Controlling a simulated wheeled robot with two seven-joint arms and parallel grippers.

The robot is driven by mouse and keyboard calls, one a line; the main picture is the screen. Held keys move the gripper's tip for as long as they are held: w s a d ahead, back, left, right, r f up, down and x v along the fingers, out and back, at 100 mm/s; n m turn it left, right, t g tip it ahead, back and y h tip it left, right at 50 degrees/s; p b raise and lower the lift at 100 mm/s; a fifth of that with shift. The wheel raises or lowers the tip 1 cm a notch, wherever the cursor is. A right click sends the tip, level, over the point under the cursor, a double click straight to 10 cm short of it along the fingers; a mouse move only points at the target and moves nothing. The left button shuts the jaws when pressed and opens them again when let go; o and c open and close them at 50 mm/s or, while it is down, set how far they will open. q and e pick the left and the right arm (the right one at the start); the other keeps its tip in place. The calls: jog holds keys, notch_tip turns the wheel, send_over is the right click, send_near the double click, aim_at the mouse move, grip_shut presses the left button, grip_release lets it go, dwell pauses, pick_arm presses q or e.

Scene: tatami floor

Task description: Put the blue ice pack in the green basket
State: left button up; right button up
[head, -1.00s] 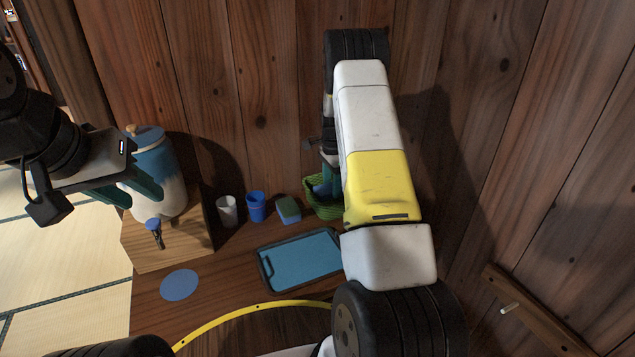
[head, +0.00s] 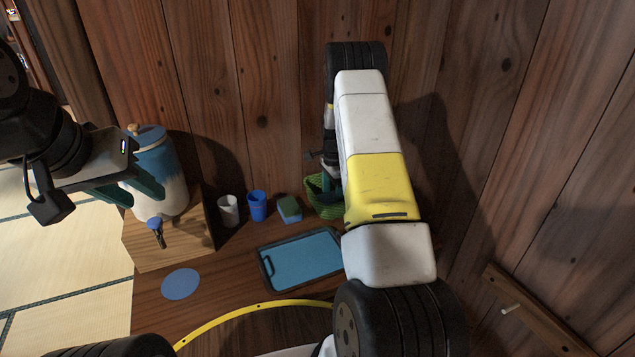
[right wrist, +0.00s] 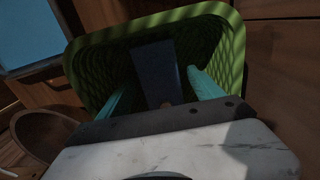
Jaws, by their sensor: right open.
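The green basket (head: 312,200) stands at the back of the wooden surface, partly hidden by my right arm in the head view. In the right wrist view the basket (right wrist: 235,50) fills the upper middle. The dark blue ice pack (right wrist: 153,70) shows inside it, between the two teal fingers of my right gripper (right wrist: 158,88). The fingers are spread apart and reach into the basket. Whether the pack rests on the basket's bottom is hard to tell in the shadow. My left gripper (head: 130,192) is open and empty at the left, before the drink dispenser.
A blue and white dispenser (head: 160,175) stands on a wooden box at the left. A white cup (head: 228,211), a blue cup (head: 257,206) and a blue-green sponge (head: 289,209) line the wall. A blue tray (head: 300,259) and a round blue mat (head: 180,284) lie in front.

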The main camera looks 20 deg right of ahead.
notch_tip(320, 180, up, 13)
notch_tip(320, 180, up, 11)
jog(key=n+t, duration=0.2)
jog(key=n, duration=0.1)
send_over(332, 197)
jog(key=s+a, duration=0.4)
jog(key=s, duration=0.2)
jog(key=s+a+r+n+t+y, duration=0.1)
jog(key=s+a+r+n, duration=0.25)
jog(key=s, duration=0.25)
jog(key=s+a+r+n+t, duration=0.1)
jog(key=s+a+r+n, duration=0.2)
jog(key=s, duration=0.4)
jog(key=s+a+r+n+t+y, duration=0.1)
jog(key=s+r+n, duration=0.2)
jog(key=s+r, duration=0.25)
jog(key=s+a+f+n+t, duration=0.1)
jog(key=s+n, duration=0.3)
jog(key=s, duration=0.6)
jog(key=shift+s+a, duration=0.2)
jog(key=shift+a, duration=0.6)
